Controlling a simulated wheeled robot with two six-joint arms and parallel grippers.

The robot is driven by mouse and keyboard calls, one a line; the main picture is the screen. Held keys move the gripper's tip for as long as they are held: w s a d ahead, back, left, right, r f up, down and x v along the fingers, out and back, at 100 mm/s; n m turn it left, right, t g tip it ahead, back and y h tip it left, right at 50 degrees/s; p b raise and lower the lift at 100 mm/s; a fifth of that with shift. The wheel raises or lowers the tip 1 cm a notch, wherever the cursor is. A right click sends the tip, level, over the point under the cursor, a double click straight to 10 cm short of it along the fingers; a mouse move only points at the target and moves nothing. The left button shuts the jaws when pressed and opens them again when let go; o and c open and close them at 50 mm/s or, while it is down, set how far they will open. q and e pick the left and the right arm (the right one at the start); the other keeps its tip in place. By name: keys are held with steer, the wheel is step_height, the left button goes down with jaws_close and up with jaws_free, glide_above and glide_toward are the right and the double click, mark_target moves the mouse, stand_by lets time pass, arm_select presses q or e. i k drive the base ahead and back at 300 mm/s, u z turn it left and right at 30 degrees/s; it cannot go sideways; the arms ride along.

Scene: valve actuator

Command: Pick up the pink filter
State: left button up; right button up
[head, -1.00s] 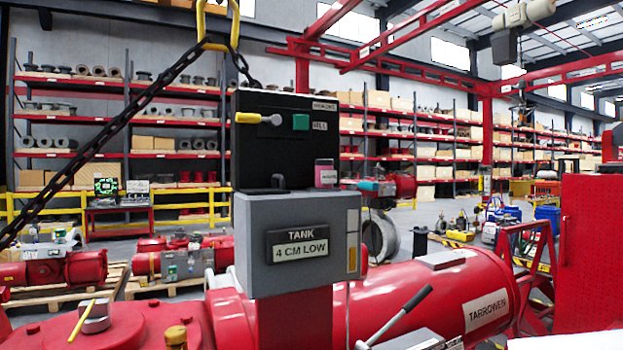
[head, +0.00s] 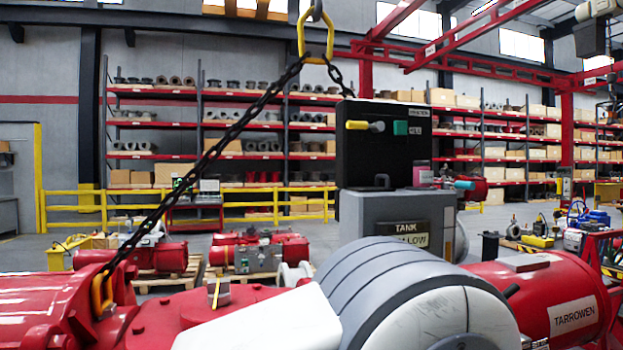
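The pink filter (head: 422,174) is a small, upright pink cylinder with a darker lower band. It stands on top of the grey tank box (head: 365,214), at the right side of the black control box (head: 383,145). Its lower part is hard to make out at this size. Neither of my grippers shows in the head view. A large grey and white rounded arm link, apparently mine, fills the lower middle and hides the lower part of the tank box and some of its "LOW" label.
A black chain (head: 205,155) slants from a yellow hook ring (head: 316,38) to a yellow lug on the left of the red actuator. A red cylinder marked TARROWEN (head: 545,300) lies at right. A yellow stub (head: 357,125) sticks out of the black box.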

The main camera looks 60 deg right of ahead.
mark_target(423, 177)
steer(key=u, duration=1.1)
steer(key=k, duration=1.55)
steer(key=z, duration=1.3)
